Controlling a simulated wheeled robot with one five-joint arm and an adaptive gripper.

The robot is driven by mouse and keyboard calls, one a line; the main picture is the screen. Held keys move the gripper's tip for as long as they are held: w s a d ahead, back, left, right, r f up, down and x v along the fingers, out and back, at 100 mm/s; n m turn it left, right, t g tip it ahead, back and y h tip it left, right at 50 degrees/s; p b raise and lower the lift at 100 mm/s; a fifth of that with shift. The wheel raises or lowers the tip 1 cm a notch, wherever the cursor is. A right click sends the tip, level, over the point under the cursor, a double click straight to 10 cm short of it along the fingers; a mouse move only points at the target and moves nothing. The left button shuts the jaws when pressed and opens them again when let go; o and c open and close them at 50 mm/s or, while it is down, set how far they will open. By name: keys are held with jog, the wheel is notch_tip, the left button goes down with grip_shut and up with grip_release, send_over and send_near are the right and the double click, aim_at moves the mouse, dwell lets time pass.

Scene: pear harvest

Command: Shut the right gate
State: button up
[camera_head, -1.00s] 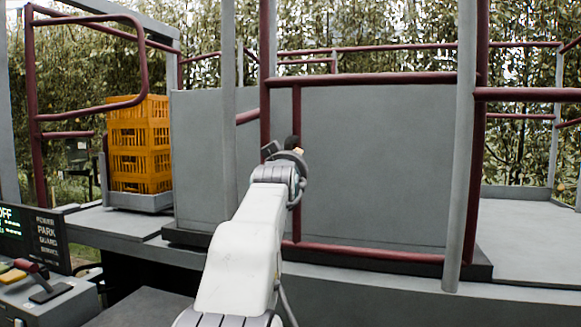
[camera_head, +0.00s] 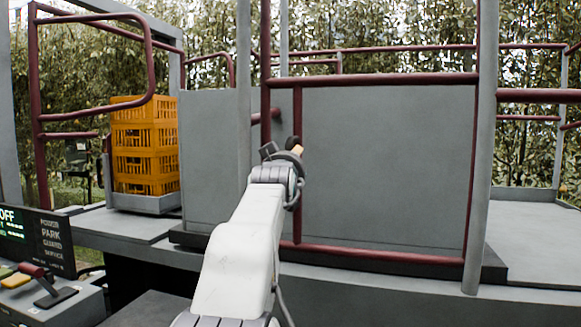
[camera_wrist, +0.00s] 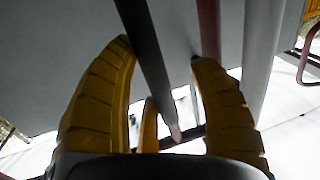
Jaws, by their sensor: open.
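The red-framed gate (camera_head: 380,252) stands at middle right in the head view, in front of a grey panel. Its top rail, a vertical bar (camera_head: 297,215) near its left side and its bottom rail show. How far the gate stands open I cannot tell. My gripper (camera_head: 296,148) is at the gate's left side, beside that bar; my arm hides part of it. In the wrist view my gripper's yellow fingers (camera_wrist: 167,80) are open, with a dark bar (camera_wrist: 148,55) running between them. I cannot tell whether they touch it.
A grey post (camera_head: 482,150) stands at the gate's right and another (camera_head: 243,90) at its left. Orange crates (camera_head: 145,150) are stacked on the platform at left, beside a rounded red rail (camera_head: 150,60). A control panel (camera_head: 40,240) is at lower left.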

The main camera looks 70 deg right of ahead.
jog(key=shift+s, duration=0.1)
jog(key=shift+s+a, duration=0.1)
jog(key=shift+a, duration=0.35)
jog(key=v, duration=1.1)
dwell(0.5)
